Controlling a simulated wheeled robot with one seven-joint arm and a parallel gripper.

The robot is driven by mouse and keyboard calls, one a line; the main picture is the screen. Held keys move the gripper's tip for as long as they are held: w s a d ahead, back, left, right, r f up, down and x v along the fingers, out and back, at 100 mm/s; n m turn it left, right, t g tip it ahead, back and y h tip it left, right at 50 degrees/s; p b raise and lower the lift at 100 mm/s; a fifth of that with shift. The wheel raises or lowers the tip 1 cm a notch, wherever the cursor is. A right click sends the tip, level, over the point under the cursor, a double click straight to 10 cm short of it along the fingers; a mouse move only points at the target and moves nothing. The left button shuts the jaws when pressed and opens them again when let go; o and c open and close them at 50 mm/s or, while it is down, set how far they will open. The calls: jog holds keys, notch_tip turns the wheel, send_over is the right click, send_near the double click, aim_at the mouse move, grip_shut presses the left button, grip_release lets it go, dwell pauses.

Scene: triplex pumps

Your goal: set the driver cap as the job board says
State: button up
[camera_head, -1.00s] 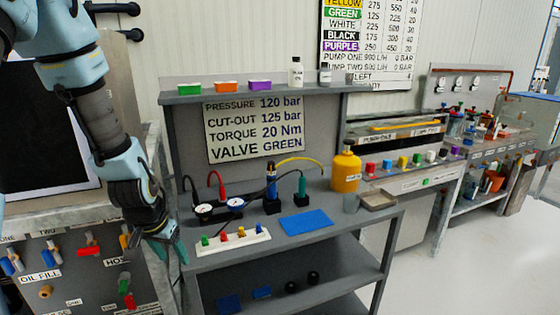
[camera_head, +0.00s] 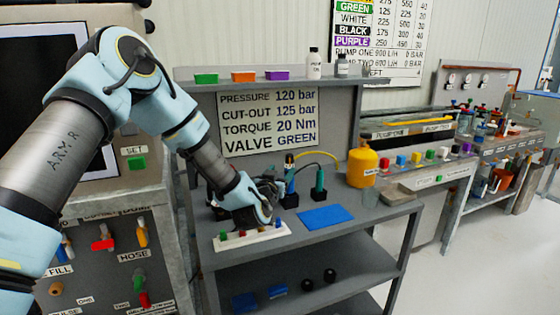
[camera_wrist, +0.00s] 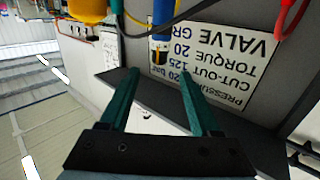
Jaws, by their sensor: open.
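The job board (camera_head: 268,124) on the bench's back panel reads pressure 120 bar, cut-out 125 bar, torque 20 Nm, valve green. It shows upside down in the wrist view (camera_wrist: 215,65). A blue upright driver (camera_head: 290,172) stands in a dark block on the bench. In the wrist view the driver (camera_wrist: 162,22) has an orange-yellow band and a dark end that points towards my fingers. My gripper (camera_wrist: 158,78) is open and empty, its two green fingers parallel. The driver's end shows just beyond the gap between the fingertips.
A green tool (camera_head: 319,185) stands in a block right of the driver. A yellow bottle (camera_head: 362,167), a blue mat (camera_head: 326,217) and a white strip with coloured pegs (camera_head: 253,236) are on the bench. My arm covers the gauges. A shelf (camera_head: 300,81) holds coloured bins above.

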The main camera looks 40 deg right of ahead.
aim_at(289, 158)
jog(key=shift+t, duration=0.3)
jog(key=p+x, duration=0.1)
jog(key=x, duration=0.2)
jog(key=p+x, duration=0.1)
jog(key=x, duration=0.3)
jog(key=p+x, duration=0.2)
jog(key=x, duration=0.2)
jog(key=shift+s+d+r, duration=0.1)
jog(key=shift+r, duration=0.25)
grip_shut()
